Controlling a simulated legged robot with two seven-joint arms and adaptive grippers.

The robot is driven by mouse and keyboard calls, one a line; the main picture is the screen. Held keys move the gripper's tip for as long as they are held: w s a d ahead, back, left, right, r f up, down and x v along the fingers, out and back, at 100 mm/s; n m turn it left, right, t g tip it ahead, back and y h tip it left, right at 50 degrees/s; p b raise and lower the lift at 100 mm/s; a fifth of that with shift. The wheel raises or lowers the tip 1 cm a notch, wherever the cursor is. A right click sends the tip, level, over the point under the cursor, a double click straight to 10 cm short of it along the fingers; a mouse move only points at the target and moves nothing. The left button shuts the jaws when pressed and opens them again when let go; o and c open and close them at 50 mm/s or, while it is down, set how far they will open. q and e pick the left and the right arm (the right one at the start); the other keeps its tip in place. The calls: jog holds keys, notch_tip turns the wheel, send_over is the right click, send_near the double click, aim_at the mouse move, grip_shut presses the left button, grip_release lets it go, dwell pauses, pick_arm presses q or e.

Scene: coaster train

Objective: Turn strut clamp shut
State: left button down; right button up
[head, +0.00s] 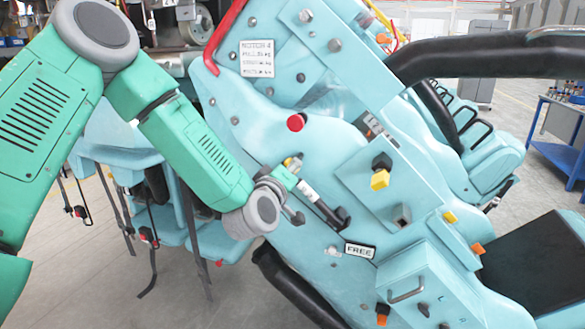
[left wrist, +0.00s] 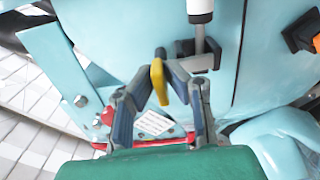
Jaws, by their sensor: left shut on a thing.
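My left gripper (head: 292,166) reaches the side of the light blue coaster car (head: 330,150) from the left. In the left wrist view the gripper (left wrist: 161,82) is shut on a small yellow lever (left wrist: 158,80), one finger on each side of it. The lever joins a dark clamp (left wrist: 186,48) beside a strut with a white sleeve and grey rod (left wrist: 200,30). In the head view the strut (head: 316,197) slants down to the right, just right of the gripper. The clamp is mostly hidden there by the gripper. My right gripper is not in view.
A red knob (head: 296,122) sits above the gripper. A FREE label (head: 360,250) and a yellow-and-black knob (head: 380,178) are to the right. A thick black bar (head: 480,55) crosses the upper right. Straps hang at lower left.

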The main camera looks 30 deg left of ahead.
pick_arm(q)
jog(key=shift+s+f+m, duration=0.1)
jog(key=shift+f+m, duration=0.25)
jog(key=shift+m, duration=0.05)
jog(key=c, duration=1.6)
grip_release()
jog(key=shift+c, duration=0.2)
jog(key=shift+w, duration=0.2)
jog(key=shift+r, duration=0.15)
jog(key=shift+s, duration=0.3)
jog(key=v, duration=1.1)
jog(key=shift+s, duration=0.15)
